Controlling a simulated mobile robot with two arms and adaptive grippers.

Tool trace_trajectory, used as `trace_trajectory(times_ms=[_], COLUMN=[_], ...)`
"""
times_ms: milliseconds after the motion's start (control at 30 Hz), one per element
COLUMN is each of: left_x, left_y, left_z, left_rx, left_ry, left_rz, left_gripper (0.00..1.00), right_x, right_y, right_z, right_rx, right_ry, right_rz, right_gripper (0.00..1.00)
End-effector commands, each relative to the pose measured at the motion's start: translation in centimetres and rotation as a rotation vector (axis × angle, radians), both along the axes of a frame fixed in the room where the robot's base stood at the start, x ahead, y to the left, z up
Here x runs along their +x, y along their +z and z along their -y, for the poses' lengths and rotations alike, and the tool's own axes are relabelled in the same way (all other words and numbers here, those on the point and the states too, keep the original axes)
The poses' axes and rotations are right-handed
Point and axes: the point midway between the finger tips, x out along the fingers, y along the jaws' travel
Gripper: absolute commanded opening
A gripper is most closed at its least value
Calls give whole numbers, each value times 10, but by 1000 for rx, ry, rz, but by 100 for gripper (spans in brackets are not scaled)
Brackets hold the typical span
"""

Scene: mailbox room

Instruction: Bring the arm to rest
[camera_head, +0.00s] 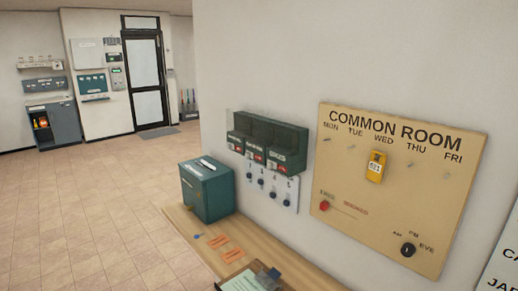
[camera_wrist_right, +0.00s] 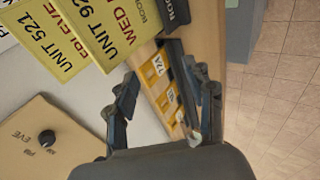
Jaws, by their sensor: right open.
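My right gripper (camera_wrist_right: 164,78) shows in the wrist view with its two dark fingers spread apart and nothing held between them. Behind the gap is a rack (camera_wrist_right: 165,85) of yellow tags, farther off along a wooden ledge. The tan COMMON ROOM board (camera_wrist_right: 55,150) with its black knob (camera_wrist_right: 47,137) is at the lower left of that view, apart from the fingers. In the head view the same board (camera_head: 335,190) hangs on the wall with a yellow tag (camera_head: 376,167) below WED. I make out neither gripper in the head view.
Yellow cards (camera_wrist_right: 50,35) are close at the wrist view's upper left. In the head view, a green box (camera_head: 207,190) and orange strips (camera_head: 225,248) sit on the wooden ledge (camera_head: 185,222). Green mail units (camera_head: 268,142) are on the wall. Tiled floor (camera_head: 90,220) is open at left.

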Motion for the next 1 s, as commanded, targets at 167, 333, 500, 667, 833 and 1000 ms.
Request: trace_trajectory(times_ms=[167, 333, 500, 667, 833, 1000], left_x=[0, 0, 0, -1, -2, -1], left_y=[0, 0, 0, -8, -14, -23], left_z=[0, 0, 0, 0, 0, 0], left_rx=[0, 0, 0, 0, 0, 0], left_ry=[0, 0, 0, 0, 1, 1], left_rz=[0, 0, 0, -1, -2, -1], left_gripper=[67, 67, 67, 67, 67, 67], right_x=[-52, -91, -126, -115, -109, -107], right_y=[-19, -23, -20, -62, -109, -170], right_z=[-21, -39, -57, -58, -59, -60], right_rx=[299, 509, 687, 681, 675, 667], right_ry=[-159, -296, -429, -432, -435, -438], right_rz=[-37, -75, -119, -132, -148, -171], right_gripper=[53, 53, 53, 53, 53, 53])
